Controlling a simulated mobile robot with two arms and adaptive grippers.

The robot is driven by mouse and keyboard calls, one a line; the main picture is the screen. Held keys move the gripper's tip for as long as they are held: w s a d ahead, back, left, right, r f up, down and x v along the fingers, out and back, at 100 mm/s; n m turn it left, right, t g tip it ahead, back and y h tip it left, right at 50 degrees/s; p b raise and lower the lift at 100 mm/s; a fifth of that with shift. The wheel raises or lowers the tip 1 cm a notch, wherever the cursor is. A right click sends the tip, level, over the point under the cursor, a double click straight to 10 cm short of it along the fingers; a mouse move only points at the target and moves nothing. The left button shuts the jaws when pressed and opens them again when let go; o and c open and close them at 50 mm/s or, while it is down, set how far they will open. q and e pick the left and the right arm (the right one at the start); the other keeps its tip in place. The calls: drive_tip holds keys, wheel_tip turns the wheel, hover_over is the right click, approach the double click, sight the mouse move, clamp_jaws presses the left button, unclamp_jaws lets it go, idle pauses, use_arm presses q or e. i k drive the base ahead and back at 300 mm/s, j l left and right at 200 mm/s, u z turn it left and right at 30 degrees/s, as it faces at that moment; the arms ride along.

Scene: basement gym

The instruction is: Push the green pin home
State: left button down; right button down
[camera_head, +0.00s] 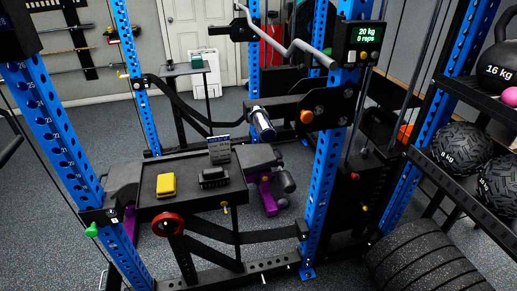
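The green pin (91,230) shows as a round green knob at the lower left. It sits on the left side of a black bracket (100,215) on the blue front-left upright (62,150) of the rack. The knob appears to stand out a little from the bracket; its shaft is too small to make out, so I cannot tell how deep it sits. Neither of my grippers is in view.
A black tray (205,200) beside the upright holds a yellow box (166,185). A red ring knob (168,224) is below it. Another blue upright (330,150) stands right of centre. Weights fill a right-hand shelf (462,190). Floor at lower left (40,235) is clear.

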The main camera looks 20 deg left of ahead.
sight(92, 232)
drive_tip(key=u, duration=1.05)
